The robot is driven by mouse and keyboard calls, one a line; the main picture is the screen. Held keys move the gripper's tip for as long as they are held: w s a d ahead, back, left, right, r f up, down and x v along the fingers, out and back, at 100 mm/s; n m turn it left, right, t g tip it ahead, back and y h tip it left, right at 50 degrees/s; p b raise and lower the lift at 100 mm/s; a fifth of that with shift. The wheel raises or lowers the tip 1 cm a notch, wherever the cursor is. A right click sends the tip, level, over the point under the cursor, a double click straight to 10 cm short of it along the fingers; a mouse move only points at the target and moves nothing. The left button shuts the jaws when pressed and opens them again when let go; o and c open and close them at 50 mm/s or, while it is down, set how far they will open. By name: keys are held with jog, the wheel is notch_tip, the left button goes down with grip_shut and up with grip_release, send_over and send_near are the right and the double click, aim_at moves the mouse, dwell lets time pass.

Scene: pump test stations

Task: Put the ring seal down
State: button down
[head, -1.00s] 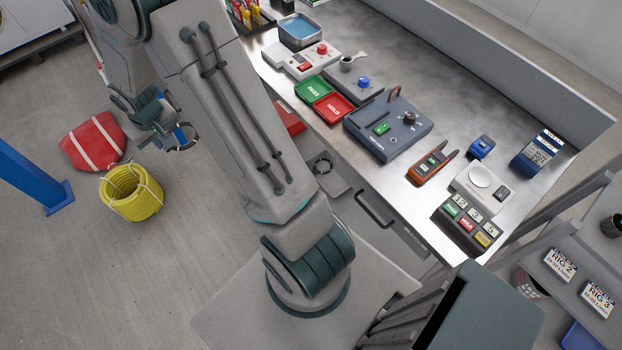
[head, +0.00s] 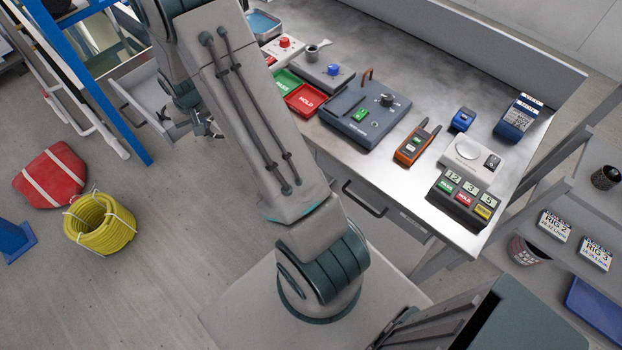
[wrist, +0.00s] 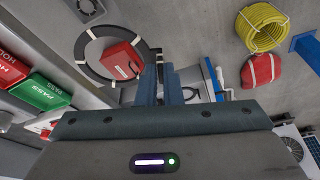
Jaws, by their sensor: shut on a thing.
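The ring seal (wrist: 92,73) is a dark ring with pale marks around its band. In the wrist view it lies just left of my fingertips. My gripper (wrist: 160,69) is shut on its right edge, and the left finger covers part of that edge. The ring hangs in the air, apart from any surface. In the head view my gripper (head: 205,122) is small and partly hidden behind my arm, left of the bench, and the ring is hard to make out there.
The bench (head: 440,90) holds a green PASS tray (head: 288,83), a red HOLD tray (head: 305,99) and several instruments. A red case (wrist: 121,60) shows through the ring. A yellow hose coil (head: 99,222) and a red bag (head: 50,178) lie on the floor. A blue frame stands at left.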

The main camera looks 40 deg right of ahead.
jog(key=w+d+f+m+g+h+b, duration=0.1)
jog(key=w+d+f+m+b, duration=0.15)
jog(key=d+f+b, duration=0.85)
jog(key=w+d+f+m+b, duration=0.1)
jog(key=d+f+m+b, duration=0.3)
jog(key=f+b, duration=0.75)
jog(key=w+d+f+m+g+h+b, duration=0.15)
jog(key=d+f+m+b, duration=0.4)
jog(key=f, duration=1.05)
jog(key=s+d+f+m+b, duration=0.1)
jog(key=s+d+f+b, duration=0.25)
jog(key=d+f, duration=0.35)
jog(key=s+d+f+m+b, duration=0.1)
jog(key=s+d+f+b, duration=0.3)
jog(key=d, duration=0.6)
jog(key=f, duration=0.3)
jog(key=f+b, duration=0.1)
jog(key=f, duration=0.2)
jog(key=f+b, duration=0.1)
jog(key=f, duration=0.3)
jog(key=shift+w+a, duration=0.15)
jog(key=shift+w, duration=0.15)
jog(key=shift+f+b, duration=0.25)
jog(key=shift+b, duration=0.05)
jog(key=c, duration=1.6)
grip_release()
